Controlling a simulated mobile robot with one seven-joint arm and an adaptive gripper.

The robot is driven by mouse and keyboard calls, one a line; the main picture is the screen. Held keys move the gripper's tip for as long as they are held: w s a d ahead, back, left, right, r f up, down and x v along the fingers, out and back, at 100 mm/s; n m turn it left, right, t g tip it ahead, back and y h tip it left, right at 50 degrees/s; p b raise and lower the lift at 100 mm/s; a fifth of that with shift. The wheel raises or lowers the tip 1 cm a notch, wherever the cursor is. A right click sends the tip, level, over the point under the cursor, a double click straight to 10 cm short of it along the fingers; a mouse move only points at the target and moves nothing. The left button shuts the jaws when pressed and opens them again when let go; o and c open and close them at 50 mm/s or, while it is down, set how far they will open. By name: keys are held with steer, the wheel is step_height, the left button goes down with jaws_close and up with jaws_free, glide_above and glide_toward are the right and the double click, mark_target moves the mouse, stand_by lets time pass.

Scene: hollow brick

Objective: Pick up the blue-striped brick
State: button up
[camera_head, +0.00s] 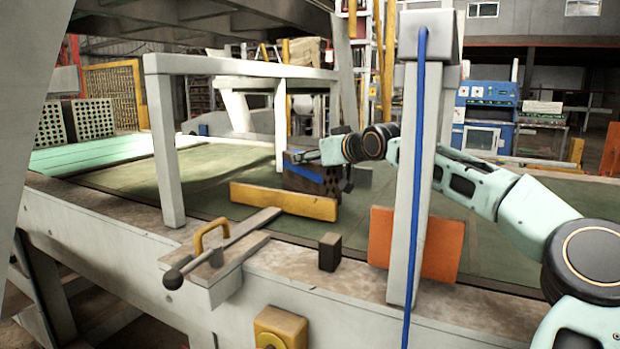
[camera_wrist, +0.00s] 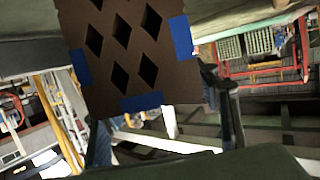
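The blue-striped brick (camera_head: 314,177) is dark brown with diamond-shaped holes and blue bands. In the head view it is just behind a yellow bar, over the green belt. In the wrist view the brick (camera_wrist: 135,50) fills the upper middle, holed face toward the camera, with blue patches at its edges. My gripper (camera_head: 342,160) comes from the right at the brick. In the wrist view my gripper (camera_wrist: 165,125) has one finger at each side of the brick and looks shut on it. The finger pads are partly hidden, and whether the brick touches the belt is hidden.
The yellow bar (camera_head: 284,201) is in front of the brick. A grey post (camera_head: 402,190) with a blue cable and an orange plate (camera_head: 440,245) stand at the right front. A grey frame (camera_head: 165,150) stands at left. Other holed bricks (camera_head: 90,118) are at the far left.

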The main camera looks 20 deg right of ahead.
jaws_close()
steer(key=shift+r, duration=0.2)
